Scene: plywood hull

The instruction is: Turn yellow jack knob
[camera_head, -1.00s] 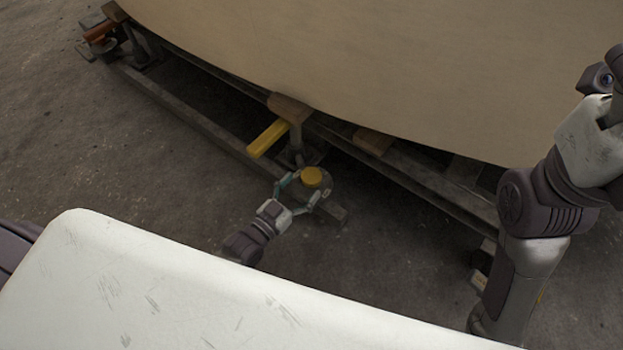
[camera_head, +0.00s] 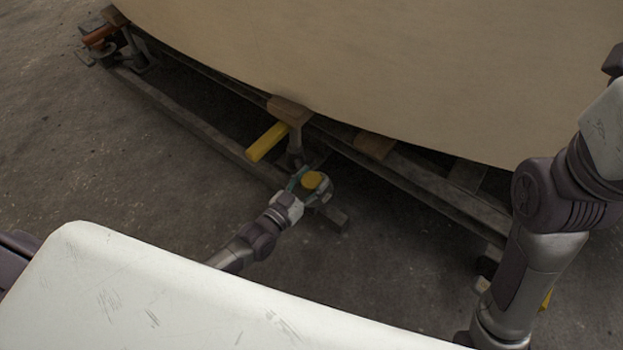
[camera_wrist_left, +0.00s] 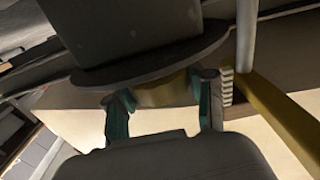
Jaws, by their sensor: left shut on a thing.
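The yellow jack knob (camera_head: 312,180) is a round yellow cap on a grey jack by the hull's support frame. My left gripper (camera_head: 307,186) has its fingers around the knob, one on each side, and is shut on it. In the left wrist view the fingers (camera_wrist_left: 163,105) stand either side of a dull yellow part of the knob (camera_wrist_left: 160,92). A dark disc (camera_wrist_left: 150,62) hides some of it there.
The large plywood hull (camera_head: 380,60) curves overhead on wooden pads (camera_head: 289,110). A yellow bar (camera_head: 267,141) sticks out just behind the knob. Long rails (camera_head: 200,127) run under the hull. An orange-topped jack (camera_head: 100,36) stands far left. The concrete floor at left is clear.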

